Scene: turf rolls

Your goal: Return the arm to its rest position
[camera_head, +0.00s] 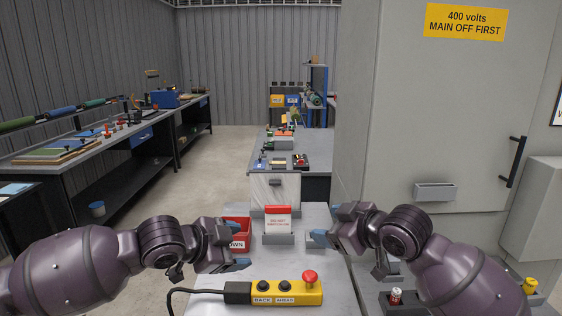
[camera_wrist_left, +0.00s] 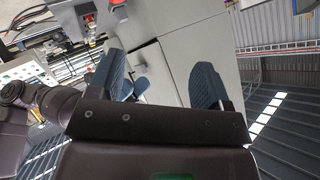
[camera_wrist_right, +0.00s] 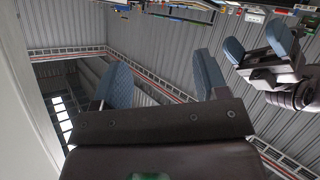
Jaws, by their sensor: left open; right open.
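My left gripper (camera_head: 234,246) is open and empty in the head view, above the left part of the grey bench top. In the left wrist view (camera_wrist_left: 158,85) its two blue fingers stand wide apart with nothing between them. My right gripper (camera_head: 328,224) is open and empty, above the right part of the bench top, facing the left one across a gap. In the right wrist view (camera_wrist_right: 162,82) its blue fingers are apart with nothing between them. The left gripper also shows at the upper right of that view (camera_wrist_right: 258,48).
A yellow control box (camera_head: 285,292) with a red button lies at the front of the bench. A red and white sign (camera_head: 278,221) stands in a grey holder between my grippers. A red bin (camera_head: 240,228) is partly behind the left gripper. A tall grey cabinet (camera_head: 455,110) stands close on the right.

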